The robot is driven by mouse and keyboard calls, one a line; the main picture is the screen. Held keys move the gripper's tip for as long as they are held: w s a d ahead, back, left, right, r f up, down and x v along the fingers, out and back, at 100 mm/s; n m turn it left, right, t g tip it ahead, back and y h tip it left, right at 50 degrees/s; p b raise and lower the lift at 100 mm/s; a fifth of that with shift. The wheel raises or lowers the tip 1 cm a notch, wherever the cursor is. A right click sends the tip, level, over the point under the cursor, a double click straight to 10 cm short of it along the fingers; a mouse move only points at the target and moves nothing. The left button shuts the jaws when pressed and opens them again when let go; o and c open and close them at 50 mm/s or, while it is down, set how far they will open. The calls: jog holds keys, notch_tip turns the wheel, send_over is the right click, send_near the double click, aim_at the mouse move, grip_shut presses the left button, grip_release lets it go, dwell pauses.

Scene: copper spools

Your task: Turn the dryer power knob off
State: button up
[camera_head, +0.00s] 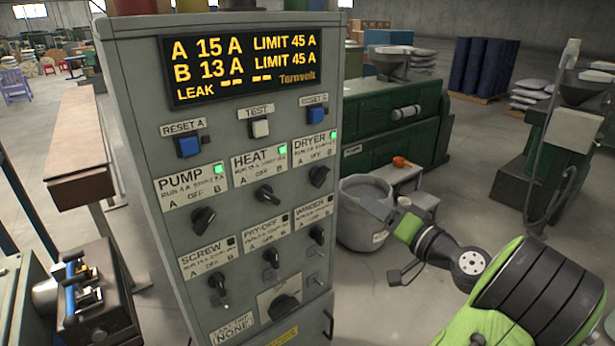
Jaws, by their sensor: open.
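The dryer knob (319,176) is a black rotary knob on the right of the grey control cabinet's (232,120) upper knob row, under a DRYER label marked A, OFF and B. The green lamp (333,135) by that label is lit. The knob looks turned away from straight up, but its exact setting is too small to read surely. My gripper (385,216) is open and empty, right of the cabinet and lower than the dryer knob, apart from it. Its fingers point left and are partly hard to make out against the grey bucket.
The pump knob (203,220) and heat knob (266,195) share the row, with lit green lamps. Screw (218,284), pay-off (271,258) and winder knobs sit below, with dark lamps. A display (240,66) reads A 15 A, B 13 A. A grey bucket (352,222) stands behind my gripper.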

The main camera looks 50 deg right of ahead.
aim_at(325, 179)
jog(key=p+x, duration=0.2)
jog(key=x, duration=0.5)
jog(key=p+x, duration=0.1)
jog(key=x, duration=0.7)
jog(key=shift+w+a+p, duration=0.2)
jog(key=shift+p, duration=0.2)
jog(key=shift+w+d, duration=0.1)
jog(key=shift+w, duration=0.1)
jog(key=shift+c, duration=0.4)
grip_shut()
